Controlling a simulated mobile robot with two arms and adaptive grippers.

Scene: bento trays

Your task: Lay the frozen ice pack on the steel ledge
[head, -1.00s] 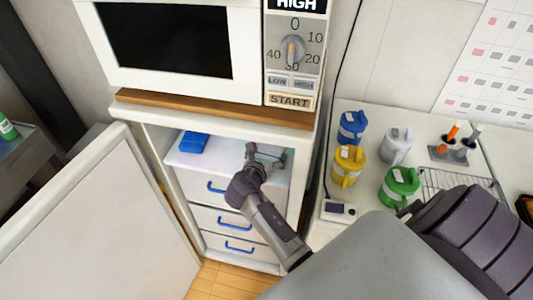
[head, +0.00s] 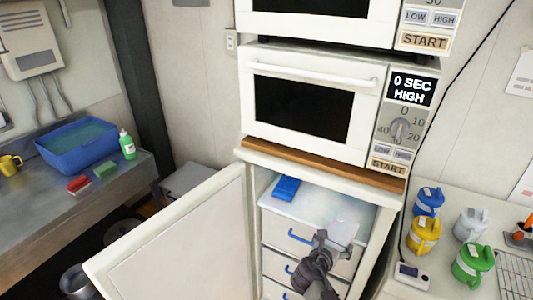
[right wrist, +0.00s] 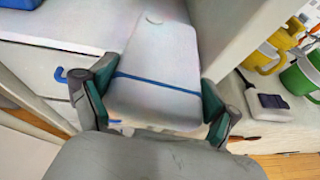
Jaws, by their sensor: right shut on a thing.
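My right gripper (head: 328,246) is shut on the pale, whitish ice pack (head: 343,232), in front of the open cabinet's upper compartment. In the right wrist view the ice pack (right wrist: 155,70) lies between the two fingers of the gripper (right wrist: 152,98), with a blue line across it. In the head view a steel bench (head: 130,182) stands at the left, apart from the gripper; I cannot tell for sure whether it is the steel ledge. My left gripper is not in view.
The open cabinet door (head: 180,245) stands between the gripper and the bench. A blue pack (head: 286,188) lies in the cabinet above drawers. The bench holds a blue basin (head: 75,148), sponges and a green bottle (head: 127,145); its front right is clear. Jugs stand right.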

